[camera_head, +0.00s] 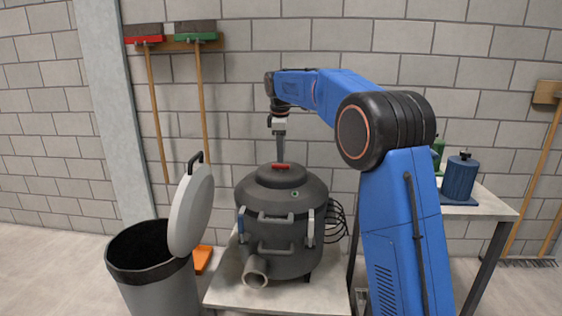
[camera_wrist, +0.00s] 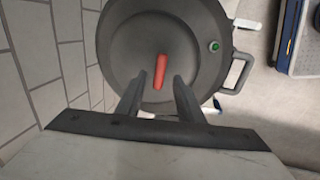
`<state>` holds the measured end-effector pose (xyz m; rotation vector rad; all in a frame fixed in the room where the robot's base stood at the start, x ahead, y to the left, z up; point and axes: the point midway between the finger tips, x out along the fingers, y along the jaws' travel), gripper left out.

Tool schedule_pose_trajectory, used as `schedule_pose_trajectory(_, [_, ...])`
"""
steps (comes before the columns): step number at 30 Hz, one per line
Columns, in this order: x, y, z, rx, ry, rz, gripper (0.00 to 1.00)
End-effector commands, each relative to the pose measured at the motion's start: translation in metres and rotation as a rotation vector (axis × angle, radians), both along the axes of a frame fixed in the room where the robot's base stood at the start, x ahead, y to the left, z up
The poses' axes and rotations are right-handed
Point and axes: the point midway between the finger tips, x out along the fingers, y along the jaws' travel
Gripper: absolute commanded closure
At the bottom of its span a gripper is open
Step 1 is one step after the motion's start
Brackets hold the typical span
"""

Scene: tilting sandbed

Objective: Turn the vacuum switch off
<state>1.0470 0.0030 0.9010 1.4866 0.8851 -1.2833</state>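The vacuum (camera_head: 262,200) is a dark grey drum on a low bench, with a round lid and side clamps. A red switch (camera_head: 281,166) sits on top of its lid. A small green light (camera_head: 291,193) shows on the lid's front. In the wrist view the red switch (camera_wrist: 161,72) appears as a bar, with the green light (camera_wrist: 214,46) to its right. My gripper (camera_head: 280,155) points straight down just above the switch. In the wrist view its two fingers (camera_wrist: 161,78) are apart, with the switch showing between them. I cannot tell if they touch it.
A bin (camera_head: 165,285) with its pale lid (camera_head: 191,210) raised stands left of the vacuum. The bench (camera_head: 225,290) carries the vacuum. A table (camera_head: 485,205) with a blue canister (camera_head: 460,178) is at right. Brooms hang on the brick wall behind.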

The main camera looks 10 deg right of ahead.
Motion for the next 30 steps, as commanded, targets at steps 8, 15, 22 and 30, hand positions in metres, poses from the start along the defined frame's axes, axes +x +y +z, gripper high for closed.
schedule_pose_trajectory(8, [-0.010, 0.004, 0.056, 0.000, -0.002, 0.000, 0.66])
schedule_pose_trajectory(15, [-0.019, 0.006, 0.098, 0.000, -0.001, 0.001, 0.66])
schedule_pose_trajectory(22, [-0.023, 0.008, 0.119, 0.000, 0.000, 0.001, 0.66])
schedule_pose_trajectory(30, [-0.024, 0.008, 0.123, 0.000, 0.001, 0.001, 0.66])
